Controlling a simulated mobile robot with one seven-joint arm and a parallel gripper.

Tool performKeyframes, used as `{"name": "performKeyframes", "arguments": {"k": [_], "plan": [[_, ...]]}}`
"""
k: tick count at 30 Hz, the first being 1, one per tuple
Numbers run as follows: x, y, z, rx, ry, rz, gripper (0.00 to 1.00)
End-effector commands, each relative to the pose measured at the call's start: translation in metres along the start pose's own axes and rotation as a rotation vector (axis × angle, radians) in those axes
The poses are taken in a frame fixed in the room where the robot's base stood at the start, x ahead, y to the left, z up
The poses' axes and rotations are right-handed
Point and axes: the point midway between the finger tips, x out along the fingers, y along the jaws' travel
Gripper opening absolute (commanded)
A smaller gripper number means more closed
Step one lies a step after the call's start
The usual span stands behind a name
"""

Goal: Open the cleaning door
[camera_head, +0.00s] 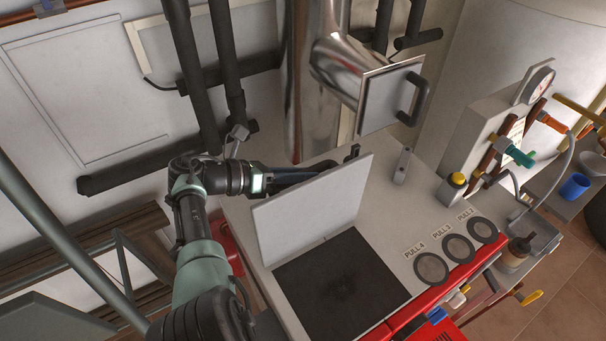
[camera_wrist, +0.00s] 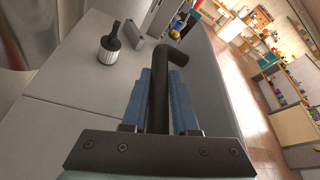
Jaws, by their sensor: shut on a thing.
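A pale square door panel (camera_head: 312,210) stands tilted up from the boiler top in the head view. A dark square area (camera_head: 340,288) lies in front of its lower edge. In the wrist view the panel's other face (camera_wrist: 208,75) is at the right. Another square plate with a black handle (camera_head: 390,98) sits on the metal flue.
The shiny flue pipe (camera_head: 335,60) rises close behind the panel. A black knob with a ribbed base (camera_wrist: 108,45) stands left of the handle in the wrist view.

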Motion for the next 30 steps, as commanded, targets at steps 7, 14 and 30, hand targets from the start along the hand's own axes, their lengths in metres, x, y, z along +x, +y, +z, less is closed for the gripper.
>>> {"name": "performKeyframes", "arguments": {"k": [7,14,30], "plan": [[0.000,0.001,-0.003,-0.001,0.006,0.003,0.42],[0.000,0.000,-0.002,-0.001,0.004,0.002,0.57],[-0.064,0.002,-0.002,0.001,0.000,0.006,0.57]]}}
